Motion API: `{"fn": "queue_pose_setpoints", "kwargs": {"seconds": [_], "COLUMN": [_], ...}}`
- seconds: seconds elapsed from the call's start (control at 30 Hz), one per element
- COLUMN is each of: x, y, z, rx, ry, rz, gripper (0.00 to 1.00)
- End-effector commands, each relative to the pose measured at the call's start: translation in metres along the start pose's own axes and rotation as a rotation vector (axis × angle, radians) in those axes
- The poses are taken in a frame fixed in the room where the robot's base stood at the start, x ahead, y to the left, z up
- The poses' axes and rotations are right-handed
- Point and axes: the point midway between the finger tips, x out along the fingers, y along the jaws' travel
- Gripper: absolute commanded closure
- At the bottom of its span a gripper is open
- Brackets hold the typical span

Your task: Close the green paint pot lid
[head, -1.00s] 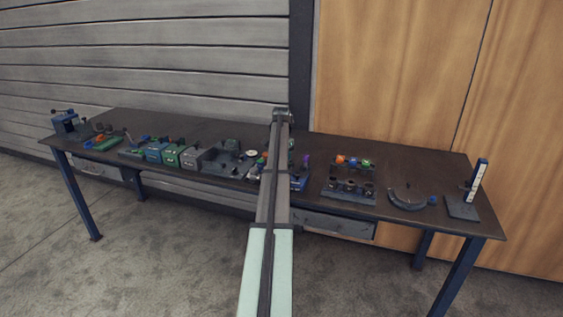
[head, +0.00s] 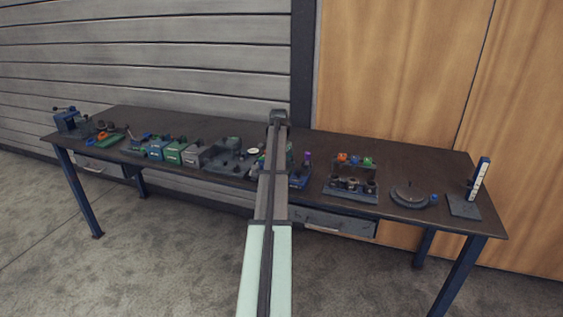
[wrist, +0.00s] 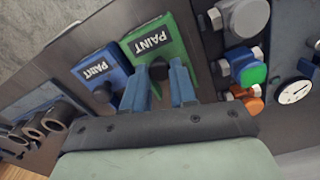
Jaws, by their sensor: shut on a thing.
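In the wrist view the green paint pot (wrist: 157,38) has a black PAINT label and sits just beyond my fingertips. My gripper (wrist: 170,70) has two blue fingers at the pot's near side. A small dark knob (wrist: 156,89) shows between them, and the jaws are shut on a part there. The fingers hide the exact contact, and I cannot tell how far the lid stands open. In the head view my arm covers the gripper and most of the pot; a strip of green (head: 290,156) shows beside the arm.
A blue paint pot (wrist: 101,70) stands close beside the green one. On its other side are pipe fittings with a green cap (wrist: 252,74) and an orange cap (wrist: 256,104), and a white dial gauge (wrist: 293,92). A rack of dark sockets (wrist: 34,128) lies at lower left.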

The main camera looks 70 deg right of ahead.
Motion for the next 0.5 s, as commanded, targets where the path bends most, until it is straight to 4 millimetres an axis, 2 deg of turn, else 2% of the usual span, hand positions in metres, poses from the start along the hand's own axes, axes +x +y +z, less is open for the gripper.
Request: {"fn": "queue_pose_setpoints", "kwargs": {"seconds": [0.03, 0.23, 0.27, 0.5], "x": [0.0013, 0.0016, 0.0017, 0.0012], "y": [0.0024, 0.0025, 0.0026, 0.0019], "z": [0.0051, 0.0060, 0.0062, 0.0048], "rx": [0.000, -0.001, -0.001, -0.001], "ry": [-0.009, -0.013, -0.013, -0.010], "rz": [0.005, 0.007, 0.007, 0.005], "gripper": [1.00, 1.00, 0.73, 0.50]}}
